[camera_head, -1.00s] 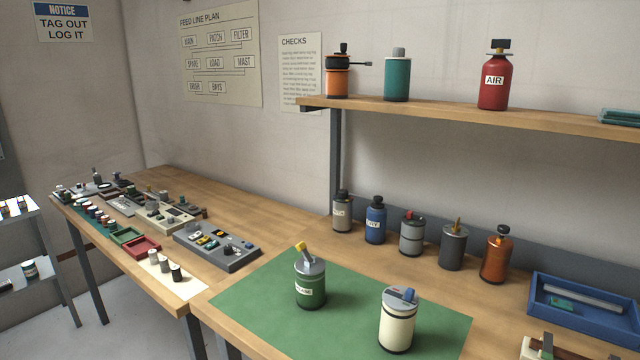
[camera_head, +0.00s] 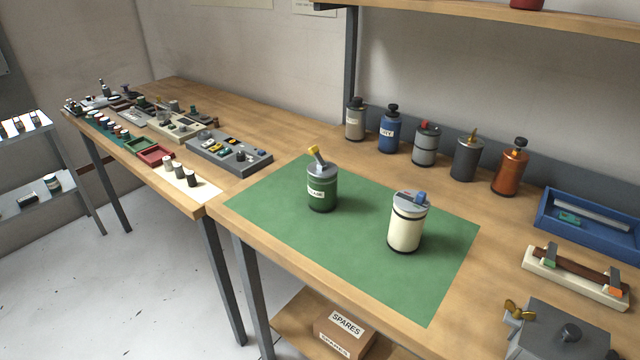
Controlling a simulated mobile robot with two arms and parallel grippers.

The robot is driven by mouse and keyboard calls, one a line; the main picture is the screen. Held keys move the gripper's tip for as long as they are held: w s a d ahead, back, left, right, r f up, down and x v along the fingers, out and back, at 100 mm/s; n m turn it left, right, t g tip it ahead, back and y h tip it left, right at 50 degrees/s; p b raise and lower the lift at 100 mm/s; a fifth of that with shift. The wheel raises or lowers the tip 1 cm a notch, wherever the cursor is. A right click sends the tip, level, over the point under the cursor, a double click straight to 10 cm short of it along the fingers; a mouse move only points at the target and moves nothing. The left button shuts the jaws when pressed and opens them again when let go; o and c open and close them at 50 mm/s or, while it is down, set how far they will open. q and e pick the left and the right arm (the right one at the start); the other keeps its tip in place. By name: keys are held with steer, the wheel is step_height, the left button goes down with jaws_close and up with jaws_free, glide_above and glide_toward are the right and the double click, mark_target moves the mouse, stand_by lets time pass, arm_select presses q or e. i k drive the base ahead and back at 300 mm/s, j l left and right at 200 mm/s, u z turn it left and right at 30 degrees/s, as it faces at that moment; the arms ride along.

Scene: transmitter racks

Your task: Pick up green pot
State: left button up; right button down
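The green pot (camera_head: 322,190) is a dark green can with a grey lid, a yellow knob on top and a white label. It stands upright on the left part of the green mat (camera_head: 290,240) on the workbench. A cream pot (camera_head: 406,226) with a grey top and blue knob stands on the same mat to its right, apart from it. Neither of my grippers shows in the head view.
Several pots, including a blue one (camera_head: 389,131) and a copper one (camera_head: 510,170), stand along the bench's back. A blue tray (camera_head: 546,219), a cream block fixture (camera_head: 574,282) and a grey box (camera_head: 560,338) lie right. The mat around the green pot is clear.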

mark_target(322, 186)
steer(key=z, duration=0.5)
steer(key=j+z, duration=1.05)
